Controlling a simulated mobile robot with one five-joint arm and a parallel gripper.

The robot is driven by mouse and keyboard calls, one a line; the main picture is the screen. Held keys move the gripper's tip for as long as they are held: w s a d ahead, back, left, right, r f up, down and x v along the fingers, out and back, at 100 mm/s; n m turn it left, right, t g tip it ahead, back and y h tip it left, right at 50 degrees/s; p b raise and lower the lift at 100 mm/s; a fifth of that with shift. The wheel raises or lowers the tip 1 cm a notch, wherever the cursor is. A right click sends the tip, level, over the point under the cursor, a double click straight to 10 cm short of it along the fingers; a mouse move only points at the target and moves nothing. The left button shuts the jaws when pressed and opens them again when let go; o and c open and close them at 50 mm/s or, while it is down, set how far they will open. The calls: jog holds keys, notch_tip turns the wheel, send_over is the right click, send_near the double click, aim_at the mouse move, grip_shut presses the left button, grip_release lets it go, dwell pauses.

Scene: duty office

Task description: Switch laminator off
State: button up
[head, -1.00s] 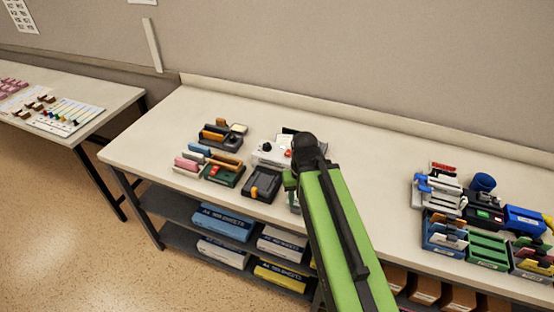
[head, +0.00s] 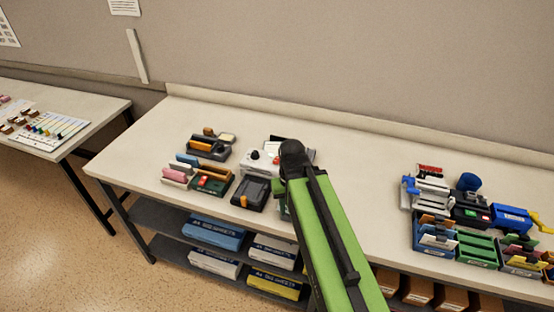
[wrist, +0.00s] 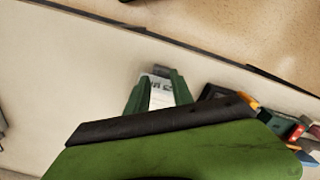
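No machine is clearly labelled as the laminator. A white machine (head: 258,160) with a dark knob and a red button stands on the long table, partly hidden behind my arm in the head view. A black machine (head: 470,213) with red and green marks stands farther right. My gripper (wrist: 158,92) shows in the wrist view as two dark green fingers, apart, above the table. A pale object with dark marks shows between them; I cannot tell whether they touch it. In the head view my arm hides most of the gripper.
A black tray device with an orange part (head: 250,192) lies left of my arm, beside a green device with a red part (head: 213,182). Several trays and holders crowd the right, including a green tray (head: 478,249). The table (head: 350,170) is bare between the groups.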

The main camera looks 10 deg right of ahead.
grip_shut()
dwell(1.4)
